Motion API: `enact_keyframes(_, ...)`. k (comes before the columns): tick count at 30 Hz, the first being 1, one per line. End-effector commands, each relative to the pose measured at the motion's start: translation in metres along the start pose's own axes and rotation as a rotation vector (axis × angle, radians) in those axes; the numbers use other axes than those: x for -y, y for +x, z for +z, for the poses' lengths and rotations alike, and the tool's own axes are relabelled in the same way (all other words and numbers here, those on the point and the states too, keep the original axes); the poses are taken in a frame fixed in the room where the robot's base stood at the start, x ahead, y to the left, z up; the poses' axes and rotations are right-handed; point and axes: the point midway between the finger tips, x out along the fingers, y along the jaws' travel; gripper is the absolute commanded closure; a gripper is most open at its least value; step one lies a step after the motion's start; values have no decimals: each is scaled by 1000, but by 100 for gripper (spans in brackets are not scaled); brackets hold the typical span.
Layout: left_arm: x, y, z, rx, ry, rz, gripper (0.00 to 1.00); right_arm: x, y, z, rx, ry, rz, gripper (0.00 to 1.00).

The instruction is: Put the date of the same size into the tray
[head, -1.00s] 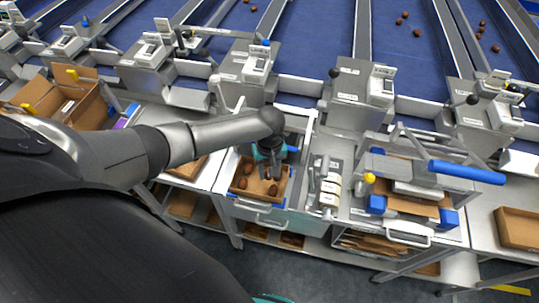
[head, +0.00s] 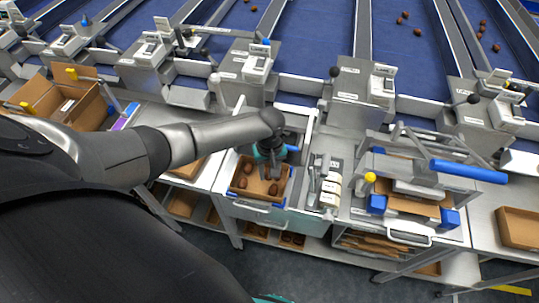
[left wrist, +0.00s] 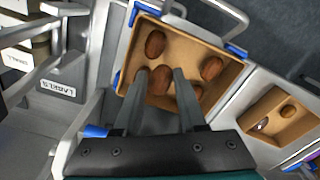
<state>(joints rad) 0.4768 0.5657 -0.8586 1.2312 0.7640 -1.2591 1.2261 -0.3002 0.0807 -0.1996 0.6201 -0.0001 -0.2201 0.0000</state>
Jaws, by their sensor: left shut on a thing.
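A brown cardboard tray (head: 263,199) with blue corner clips holds several brown dates; it also shows in the left wrist view (left wrist: 222,92). My left gripper (head: 272,174) reaches down into this tray. In the left wrist view its fingers (left wrist: 160,80) are shut on a date (left wrist: 161,77), seen between the tips. Other dates lie close by, one towards the upper left (left wrist: 155,43) and one to the right (left wrist: 211,68). The fingers partly hide more dates beside them. I cannot tell whether the held date is clear of the tray floor.
Small labelled blocks (head: 331,190) stand in a holder right of the tray. A press-like frame with a blue handle (head: 467,172) is farther right. Another cardboard tray (left wrist: 267,96) holds dates in the wrist view. Blue conveyor lanes (head: 310,45) run behind the weighing stations.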

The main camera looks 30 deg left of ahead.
Motion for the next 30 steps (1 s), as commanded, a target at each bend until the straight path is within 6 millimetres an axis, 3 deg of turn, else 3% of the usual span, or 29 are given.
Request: enact_keyframes(30,0,16,0,1,0,0,78,1,11,1,0,0,-1,57)
